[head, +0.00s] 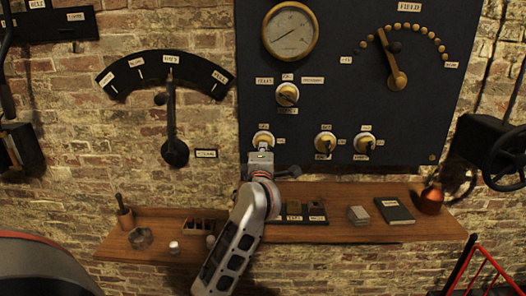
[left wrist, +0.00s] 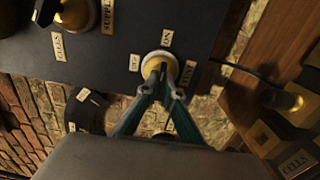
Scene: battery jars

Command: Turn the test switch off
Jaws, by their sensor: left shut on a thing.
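The test switch (head: 263,138) is a round brass switch at the lower left of the dark panel. In the left wrist view the test switch (left wrist: 160,60) has labels OFF, ON and TEST around it. My left gripper (left wrist: 160,82) is shut on its dark handle. In the head view my left gripper (head: 261,151) reaches up from below to the switch. The fingers cover most of the handle, so I cannot tell which label it points to. My right gripper is not in view.
Two similar switches (head: 325,143) sit to the right on the panel (head: 350,100). The supply cells switch (head: 287,94) is above. A wooden shelf (head: 380,232) below holds jars, boxes and a dark book (head: 394,210). A large lever (head: 172,110) is on the wall at left.

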